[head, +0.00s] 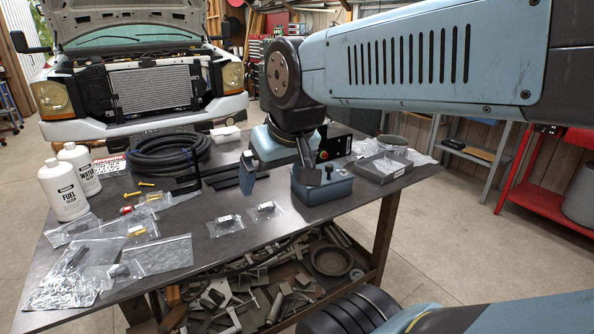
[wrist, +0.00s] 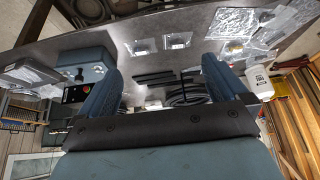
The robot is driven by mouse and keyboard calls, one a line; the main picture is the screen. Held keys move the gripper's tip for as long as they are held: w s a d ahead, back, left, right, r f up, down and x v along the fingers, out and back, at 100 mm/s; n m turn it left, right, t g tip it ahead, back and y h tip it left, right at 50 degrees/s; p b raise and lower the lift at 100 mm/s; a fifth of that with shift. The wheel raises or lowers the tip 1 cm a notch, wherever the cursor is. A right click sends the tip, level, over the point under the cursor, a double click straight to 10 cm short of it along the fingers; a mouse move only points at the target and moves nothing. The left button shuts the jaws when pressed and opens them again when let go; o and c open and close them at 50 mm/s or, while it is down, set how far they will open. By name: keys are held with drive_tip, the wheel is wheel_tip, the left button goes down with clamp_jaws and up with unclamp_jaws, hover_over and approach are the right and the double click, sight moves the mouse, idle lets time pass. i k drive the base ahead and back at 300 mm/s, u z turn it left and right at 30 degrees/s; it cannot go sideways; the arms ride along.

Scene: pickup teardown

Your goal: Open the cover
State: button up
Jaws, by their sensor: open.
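A blue-grey box (head: 322,187) with small dark knobs on top stands on the right part of the dark workbench. It also shows at the left of the wrist view (wrist: 84,60). Behind it is a black panel with a red button (head: 323,155). I cannot tell which part is the cover. My gripper (head: 279,178) hangs above the bench, pointing down, with its fingers wide apart and nothing between them. Its right finger overlaps the blue-grey box in the head view; contact cannot be told. Both fingers also show in the wrist view (wrist: 161,66).
The workbench (head: 200,270) holds a coiled black hose (head: 168,155), white bottles (head: 63,190), several plastic bags of parts and a grey tray (head: 384,168) at the right. A shelf below is full of metal parts. A pickup (head: 140,85) with raised hood stands behind.

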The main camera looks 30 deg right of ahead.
sight(332, 171)
drive_tip(key=z, duration=1.5)
drive_tip(key=k, duration=0.8)
drive_tip(key=u, duration=0.8)
drive_tip(key=i, duration=1)
drive_tip(key=u, duration=0.05)
